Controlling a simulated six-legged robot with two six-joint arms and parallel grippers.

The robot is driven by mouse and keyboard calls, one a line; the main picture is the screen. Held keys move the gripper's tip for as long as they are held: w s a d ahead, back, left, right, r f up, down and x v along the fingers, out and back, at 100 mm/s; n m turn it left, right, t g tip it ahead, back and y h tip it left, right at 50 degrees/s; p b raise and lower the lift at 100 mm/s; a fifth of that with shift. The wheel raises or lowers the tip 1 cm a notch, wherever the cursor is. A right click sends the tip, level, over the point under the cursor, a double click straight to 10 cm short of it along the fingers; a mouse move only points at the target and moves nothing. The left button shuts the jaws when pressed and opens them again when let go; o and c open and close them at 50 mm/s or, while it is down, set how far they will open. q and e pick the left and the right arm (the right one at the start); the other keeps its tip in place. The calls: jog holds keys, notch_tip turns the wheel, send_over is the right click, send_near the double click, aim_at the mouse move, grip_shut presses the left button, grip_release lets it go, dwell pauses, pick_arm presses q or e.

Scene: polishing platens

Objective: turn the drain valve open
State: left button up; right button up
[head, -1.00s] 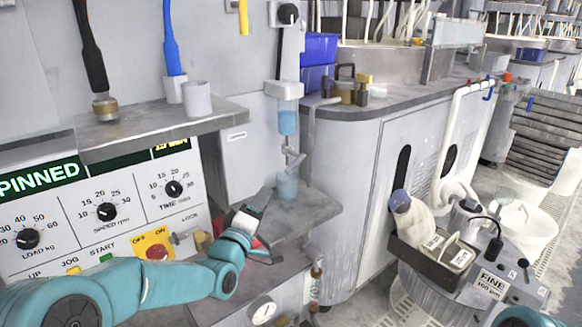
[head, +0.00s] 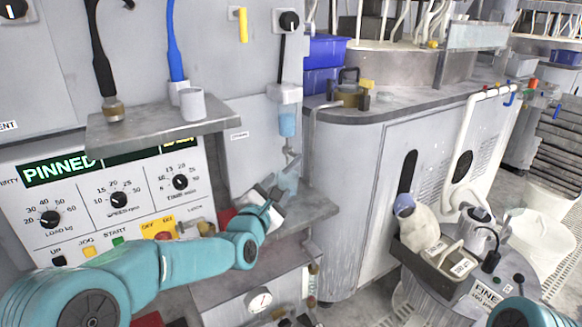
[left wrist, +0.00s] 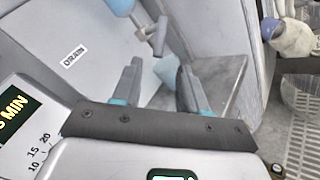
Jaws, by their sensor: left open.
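The drain valve (head: 291,158) is a small grey metal tap with a lever, under a clear chamber of blue liquid (head: 287,122). In the left wrist view the valve (left wrist: 157,36) shows a T-shaped handle, beyond my fingers, near a "DRAIN" label (left wrist: 74,56). A pale blue cup (head: 288,183) stands below it on a grey shelf, partly hidden by my gripper. My left gripper (head: 278,192) is beside the cup and below the valve. In the left wrist view its fingers (left wrist: 160,88) are spread, with the cup showing between and beyond them. Neither finger visibly touches the valve.
A control panel (head: 100,200) with dials and buttons is at left. Above it, a shelf (head: 160,128) holds a white cup (head: 192,104). A grey counter (head: 400,104) reaches out at right.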

aim_at(289, 169)
pick_arm(q)
jog(key=p+x, duration=0.1)
jog(key=x, duration=1)
grip_shut()
